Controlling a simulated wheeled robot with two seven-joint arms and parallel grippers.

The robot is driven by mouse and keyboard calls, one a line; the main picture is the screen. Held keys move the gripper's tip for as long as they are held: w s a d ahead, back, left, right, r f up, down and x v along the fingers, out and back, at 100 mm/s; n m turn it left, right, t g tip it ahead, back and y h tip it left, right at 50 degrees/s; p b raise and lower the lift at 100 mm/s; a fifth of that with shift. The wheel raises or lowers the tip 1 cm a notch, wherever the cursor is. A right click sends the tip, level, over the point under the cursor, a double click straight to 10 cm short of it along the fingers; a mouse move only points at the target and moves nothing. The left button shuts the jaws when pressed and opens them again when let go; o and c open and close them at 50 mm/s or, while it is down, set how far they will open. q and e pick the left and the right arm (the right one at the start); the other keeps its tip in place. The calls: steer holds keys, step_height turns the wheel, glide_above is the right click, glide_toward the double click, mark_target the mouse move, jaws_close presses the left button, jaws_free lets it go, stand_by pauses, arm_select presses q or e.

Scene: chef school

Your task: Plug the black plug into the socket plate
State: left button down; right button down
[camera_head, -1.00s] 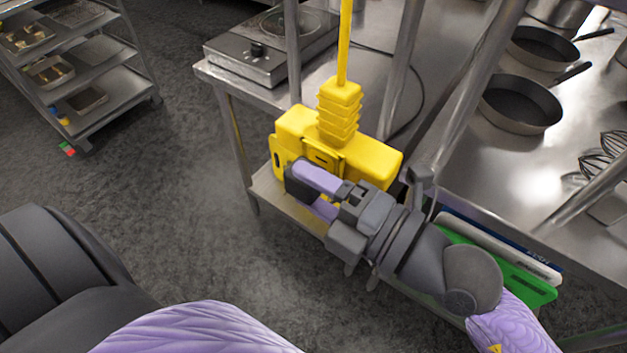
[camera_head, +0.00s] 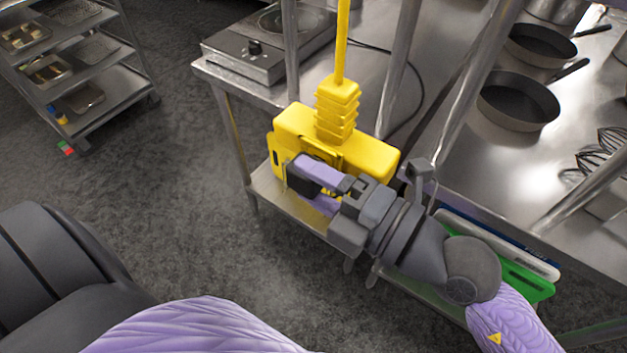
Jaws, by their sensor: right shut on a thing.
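The yellow socket box (camera_head: 370,157) hangs from a yellow cable in front of the steel table. The black plug (camera_head: 302,180) is between the purple fingers of my right gripper (camera_head: 316,184), which is shut on it. The plug is right at the near face of the box. The fingers and the plug hide that part of the face, so I cannot tell whether the plug's pins are in a socket. A second opening shows dark at the left end of the box. My left gripper is out of view.
A steel table (camera_head: 430,100) holds a hot plate (camera_head: 262,55) at the back left and black pans (camera_head: 518,100) on the right. Steel posts rise close around the box. A wheeled rack (camera_head: 100,100) stands at the far left. Green and white boards (camera_head: 525,280) stand beside my right forearm.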

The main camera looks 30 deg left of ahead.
steer(key=shift+w, duration=0.4)
steer(key=shift+c, duration=0.3)
jaws_free()
steer(key=shift+d, duration=0.1)
